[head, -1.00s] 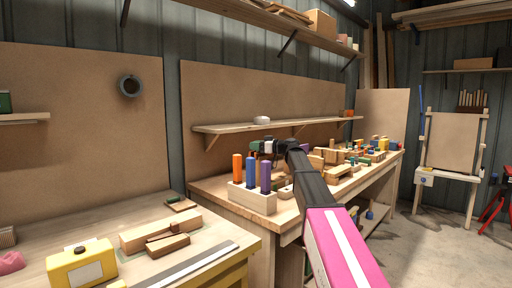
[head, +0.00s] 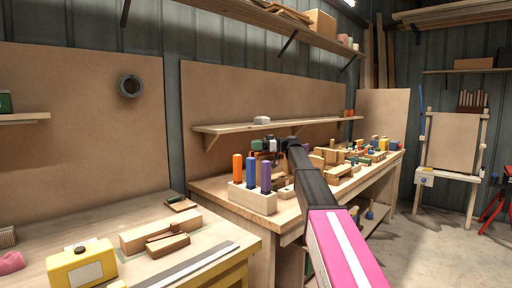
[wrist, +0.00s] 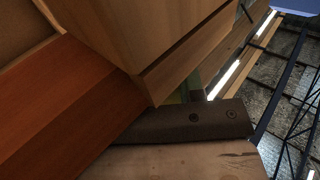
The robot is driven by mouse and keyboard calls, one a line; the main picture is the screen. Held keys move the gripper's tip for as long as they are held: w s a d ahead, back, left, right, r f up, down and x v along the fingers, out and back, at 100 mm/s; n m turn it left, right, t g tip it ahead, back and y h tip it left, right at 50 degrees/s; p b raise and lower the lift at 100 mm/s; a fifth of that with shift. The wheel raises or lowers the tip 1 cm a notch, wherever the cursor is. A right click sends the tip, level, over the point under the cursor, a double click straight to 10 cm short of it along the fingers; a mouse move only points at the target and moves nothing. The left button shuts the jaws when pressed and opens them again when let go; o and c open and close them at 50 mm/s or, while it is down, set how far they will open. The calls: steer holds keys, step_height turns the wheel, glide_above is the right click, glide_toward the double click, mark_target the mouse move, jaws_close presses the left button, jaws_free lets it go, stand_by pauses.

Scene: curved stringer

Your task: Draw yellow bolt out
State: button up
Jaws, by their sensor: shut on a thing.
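My gripper (head: 270,148) is at the end of my dark arm, over the back of the long workbench, just behind and right of the purple peg. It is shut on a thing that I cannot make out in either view. In the wrist view a dark finger (wrist: 190,122) lies across the picture, against pale wood below it. A wooden block (wrist: 185,45) is close above it, and a reddish-brown board (wrist: 60,110) is at the left. I cannot pick out the yellow bolt for certain; my arm and the wooden parts hide much of that area.
A wooden block (head: 250,202) with orange, blue and purple pegs stands at the bench's near corner. Several wooden pieces (head: 340,172) and coloured blocks crowd the bench to the right. A shelf (head: 225,128) runs above my gripper. A yellow box (head: 82,266) is on the nearer table.

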step_height(320, 180, up, 11)
steer(key=shift+r, duration=0.15)
stand_by(2.4)
